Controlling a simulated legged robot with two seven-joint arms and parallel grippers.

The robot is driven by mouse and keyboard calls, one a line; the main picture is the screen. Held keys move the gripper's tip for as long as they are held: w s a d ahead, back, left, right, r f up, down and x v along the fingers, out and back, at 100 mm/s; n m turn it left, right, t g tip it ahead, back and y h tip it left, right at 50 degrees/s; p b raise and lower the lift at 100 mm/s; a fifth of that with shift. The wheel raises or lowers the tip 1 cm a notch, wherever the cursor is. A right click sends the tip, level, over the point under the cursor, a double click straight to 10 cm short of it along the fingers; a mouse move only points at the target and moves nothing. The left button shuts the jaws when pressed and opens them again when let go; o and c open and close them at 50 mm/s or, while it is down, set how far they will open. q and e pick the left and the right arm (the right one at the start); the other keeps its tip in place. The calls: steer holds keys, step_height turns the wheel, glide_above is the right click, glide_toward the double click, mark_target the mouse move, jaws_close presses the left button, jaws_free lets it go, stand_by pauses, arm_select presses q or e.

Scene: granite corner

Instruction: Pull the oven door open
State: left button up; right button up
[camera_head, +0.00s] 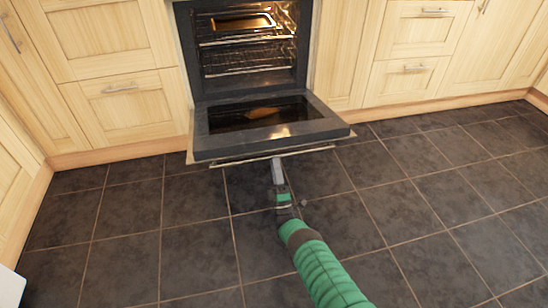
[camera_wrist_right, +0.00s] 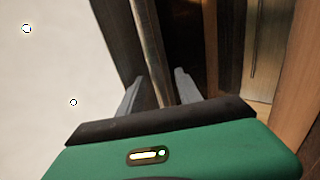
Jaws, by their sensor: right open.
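The oven (camera_head: 249,60) stands built into the wooden cabinets, with its racks and a tray in view inside. Its dark door (camera_head: 230,144) is folded down to about level, with the inner glass facing up. A thin handle bar (camera_head: 240,160) runs along the door's front edge. My right gripper (camera_head: 278,165) is at the middle of that edge, reaching in from below. In the right wrist view its two grey fingers (camera_wrist_right: 158,88) stand apart, with the door's edge near or between them. Whether they touch the handle is unclear. My left gripper is out of view.
Wooden cabinets and drawers flank the oven, with drawers at left (camera_head: 122,100) and right (camera_head: 405,82). The dark tiled floor (camera_head: 130,230) is clear in front of and beside the door.

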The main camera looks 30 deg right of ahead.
steer(key=v, duration=0.9)
steer(key=shift+f, duration=0.15)
